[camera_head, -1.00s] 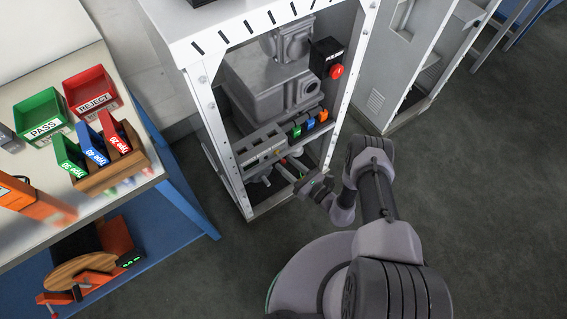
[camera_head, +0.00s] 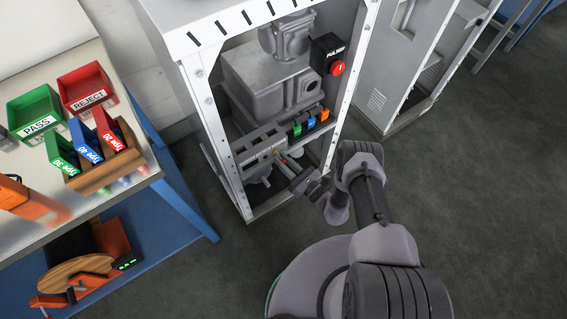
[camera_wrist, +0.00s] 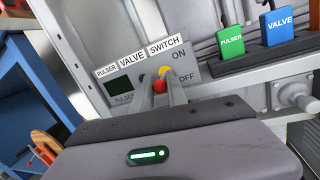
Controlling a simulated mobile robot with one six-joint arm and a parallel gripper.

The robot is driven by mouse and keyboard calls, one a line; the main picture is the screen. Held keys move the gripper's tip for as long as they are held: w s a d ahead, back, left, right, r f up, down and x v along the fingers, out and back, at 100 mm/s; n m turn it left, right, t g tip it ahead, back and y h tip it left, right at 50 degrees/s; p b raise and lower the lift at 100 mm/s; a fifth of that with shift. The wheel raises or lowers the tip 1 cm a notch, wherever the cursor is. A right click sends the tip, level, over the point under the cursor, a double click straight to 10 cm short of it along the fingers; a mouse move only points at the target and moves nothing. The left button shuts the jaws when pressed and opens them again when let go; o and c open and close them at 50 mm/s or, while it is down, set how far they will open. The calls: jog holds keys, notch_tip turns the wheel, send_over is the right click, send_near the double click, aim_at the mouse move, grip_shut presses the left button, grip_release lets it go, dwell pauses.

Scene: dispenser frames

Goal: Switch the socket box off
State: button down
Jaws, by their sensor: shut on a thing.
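The grey socket box (camera_head: 262,147) is mounted low in the white-framed cabinet. In the wrist view its face (camera_wrist: 120,84) carries PULSER, VALVE and SWITCH labels, with ON and OFF marks at the right and a dark display at the left. A switch with a yellow part (camera_wrist: 166,71) and a red part (camera_wrist: 160,87) sits beside these marks. My gripper (camera_head: 281,160) reaches the box front; its narrow fingers (camera_wrist: 164,94) are shut on the switch by the red part. The fingers hide part of it, so I cannot tell its exact setting.
Green, blue and orange plugs (camera_head: 310,123) stand right of the box. A red button (camera_head: 338,67) is on the black pulser box above. The cabinet's white post (camera_head: 352,92) is close to my arm. A workbench (camera_head: 95,185) with bins stands left.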

jog(key=shift+a+f+t+y+b, duration=0.1)
jog(key=shift+f+t+y+b, duration=0.5)
jog(key=shift+f+t+b, duration=0.15)
jog(key=shift+w+r+n, duration=0.1)
jog(key=shift+r+n, duration=0.05)
jog(key=shift+n, duration=0.15)
jog(key=c, duration=1.3)
grip_release()
jog(key=shift+r, duration=0.1)
